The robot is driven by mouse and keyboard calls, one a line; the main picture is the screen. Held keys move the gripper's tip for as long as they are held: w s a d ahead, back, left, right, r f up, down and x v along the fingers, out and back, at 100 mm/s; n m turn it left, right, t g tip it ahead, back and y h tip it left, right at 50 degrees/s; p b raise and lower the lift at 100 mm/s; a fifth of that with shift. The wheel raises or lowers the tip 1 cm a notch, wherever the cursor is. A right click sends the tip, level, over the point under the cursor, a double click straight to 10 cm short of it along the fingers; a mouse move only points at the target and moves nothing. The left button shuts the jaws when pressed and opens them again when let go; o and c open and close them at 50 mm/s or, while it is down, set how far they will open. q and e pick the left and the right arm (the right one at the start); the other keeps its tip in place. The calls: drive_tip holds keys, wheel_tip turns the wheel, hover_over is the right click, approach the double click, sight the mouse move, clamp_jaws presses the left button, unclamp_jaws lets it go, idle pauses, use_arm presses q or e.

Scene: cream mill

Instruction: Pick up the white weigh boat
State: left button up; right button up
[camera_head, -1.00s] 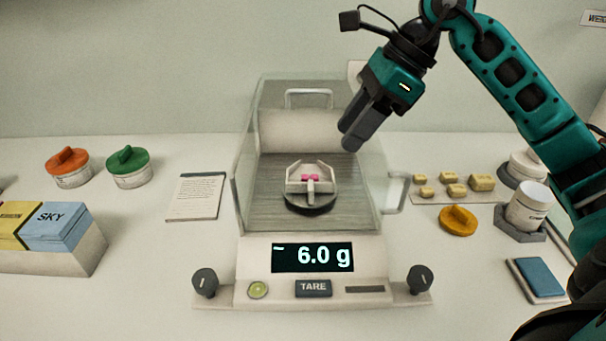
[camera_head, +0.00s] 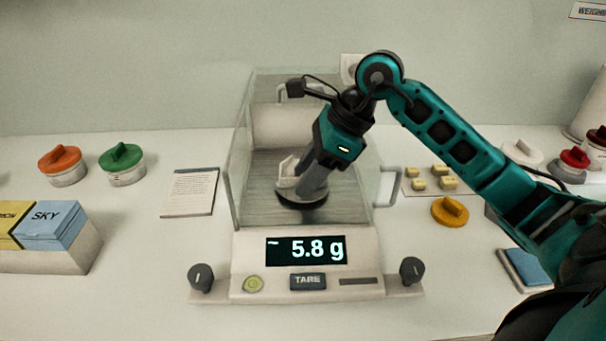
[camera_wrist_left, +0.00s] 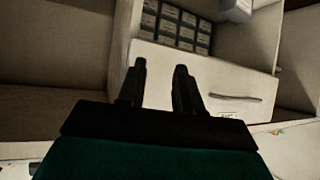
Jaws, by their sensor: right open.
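The white weigh boat (camera_head: 286,172) sits on the dark round pan (camera_head: 297,200) of the balance (camera_head: 308,268), inside its glass shield. My right gripper (camera_head: 309,192) reaches down into the shield and is open, with its fingers at the boat. The fingers hide most of the boat and whatever lies in it. I cannot tell whether they touch it. The balance display (camera_head: 305,250) reads 5.8 g. My left gripper (camera_wrist_left: 160,85) is open and empty in the left wrist view, in front of a cabinet. It is not seen in the head view.
Orange (camera_head: 60,160) and green (camera_head: 121,158) lidded jars stand at the left, beside a note card (camera_head: 190,192). A block with yellow and blue boxes (camera_head: 55,224) is front left. Several yellow pieces (camera_head: 440,172) and an ochre lid (camera_head: 450,210) lie right of the shield.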

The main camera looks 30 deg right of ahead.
drive_tip(key=c, duration=0.6)
drive_tip(key=shift+c, duration=0.2)
